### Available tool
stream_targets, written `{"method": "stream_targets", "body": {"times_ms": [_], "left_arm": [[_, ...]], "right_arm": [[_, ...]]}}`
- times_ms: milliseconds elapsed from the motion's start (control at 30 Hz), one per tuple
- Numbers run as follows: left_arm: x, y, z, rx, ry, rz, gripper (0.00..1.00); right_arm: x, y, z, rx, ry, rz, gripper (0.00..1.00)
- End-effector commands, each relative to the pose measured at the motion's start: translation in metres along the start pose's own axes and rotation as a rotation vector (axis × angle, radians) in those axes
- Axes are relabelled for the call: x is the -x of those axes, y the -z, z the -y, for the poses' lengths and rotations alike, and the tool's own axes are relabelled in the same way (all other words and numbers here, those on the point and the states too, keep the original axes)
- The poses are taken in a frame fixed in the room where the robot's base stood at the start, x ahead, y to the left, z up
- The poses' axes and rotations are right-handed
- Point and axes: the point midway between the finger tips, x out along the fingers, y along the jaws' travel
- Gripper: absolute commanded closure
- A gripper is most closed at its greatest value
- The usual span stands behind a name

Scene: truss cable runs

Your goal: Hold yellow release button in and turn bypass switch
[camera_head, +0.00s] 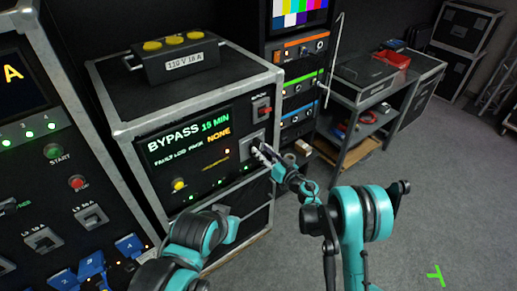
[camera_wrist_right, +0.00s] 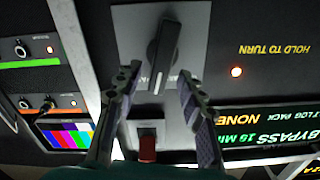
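The bypass switch is a black knob with a white line on a grey plate, between the finger tips in the right wrist view (camera_wrist_right: 163,58). My right gripper (camera_wrist_right: 157,88) is open, with one finger on each side of the knob and visible gaps; the fingers do not clasp it. In the head view my right gripper (camera_head: 258,149) is at the panel's right side and partly hides the switch. The yellow release button (camera_head: 179,184) is at the panel's lower left, with nothing seen on it. My left arm shows at the bottom; its fingers cannot be made out.
A red covered switch (camera_wrist_right: 148,148) is close to the knob. A lit lamp (camera_wrist_right: 236,72) is beside "HOLD TO TURN". A rack (camera_head: 58,120) stands left, a cart (camera_head: 360,95) right. Open floor lies at right.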

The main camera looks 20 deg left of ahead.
Motion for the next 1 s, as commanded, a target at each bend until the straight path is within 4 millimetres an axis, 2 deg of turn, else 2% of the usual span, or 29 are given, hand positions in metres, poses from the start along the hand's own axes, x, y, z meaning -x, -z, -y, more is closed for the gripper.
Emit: {"method": "stream_targets", "body": {"times_ms": [100,200,567,600,700,1000], "left_arm": [[-0.004,-0.003,0.000,0.000,0.000,0.000,1.00],[-0.005,-0.003,0.000,0.000,0.000,0.000,1.00],[-0.005,-0.003,0.000,0.000,0.000,0.000,1.00],[-0.005,-0.003,0.000,0.000,0.000,0.000,1.00],[-0.005,-0.003,0.000,0.000,0.000,0.000,1.00],[-0.006,-0.004,0.000,0.000,0.000,0.000,1.00]], "right_arm": [[-0.017,-0.001,0.000,0.000,0.000,0.000,0.60],[-0.026,-0.001,0.000,0.000,0.000,0.000,0.60],[-0.030,0.001,0.000,0.000,-0.001,0.000,0.60],[-0.030,0.001,0.000,0.000,-0.001,0.000,0.71],[-0.030,0.001,0.000,0.000,-0.001,0.000,0.93],[-0.030,0.000,0.000,0.022,-0.001,0.000,0.93]]}}
